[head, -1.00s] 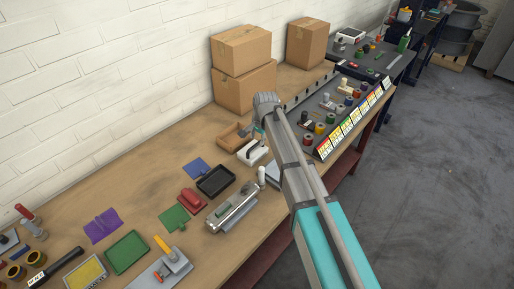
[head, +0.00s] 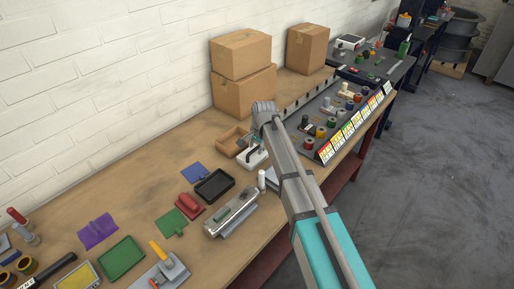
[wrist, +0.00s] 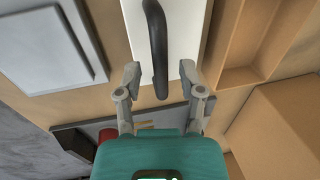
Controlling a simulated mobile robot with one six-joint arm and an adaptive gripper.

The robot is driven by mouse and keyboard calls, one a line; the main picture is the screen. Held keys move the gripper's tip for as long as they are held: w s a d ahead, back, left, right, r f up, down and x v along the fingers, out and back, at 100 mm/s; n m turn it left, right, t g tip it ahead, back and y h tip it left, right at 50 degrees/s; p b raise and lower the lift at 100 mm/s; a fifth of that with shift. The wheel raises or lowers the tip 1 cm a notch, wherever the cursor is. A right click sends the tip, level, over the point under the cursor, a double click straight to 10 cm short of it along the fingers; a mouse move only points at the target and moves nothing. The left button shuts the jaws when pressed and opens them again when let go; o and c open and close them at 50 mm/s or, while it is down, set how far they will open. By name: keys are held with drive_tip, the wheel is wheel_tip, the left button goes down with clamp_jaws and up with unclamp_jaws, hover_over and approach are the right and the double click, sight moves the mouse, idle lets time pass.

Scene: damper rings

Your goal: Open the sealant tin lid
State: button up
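A white block with a curved black handle (wrist: 157,40) lies under my gripper in the wrist view. I cannot tell whether it is the sealant tin; no tin is clearly labelled. My gripper (wrist: 160,78) is open, with one finger on each side of the handle's near end and a gap on both sides. In the head view the white block (head: 256,160) stands on the bench, and my gripper (head: 254,147) is just over it. My arm and wrist partly hide that spot.
An open wooden tray (head: 229,138) adjoins the block, and cardboard boxes (head: 243,90) stand behind. A grey slab (wrist: 45,55) lies left of the block in the wrist view. A rack of spools (head: 320,130) is to the right. Black and green trays (head: 123,256) lie nearer.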

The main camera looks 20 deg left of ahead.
clamp_jaws()
drive_tip(key=shift+d, duration=0.2)
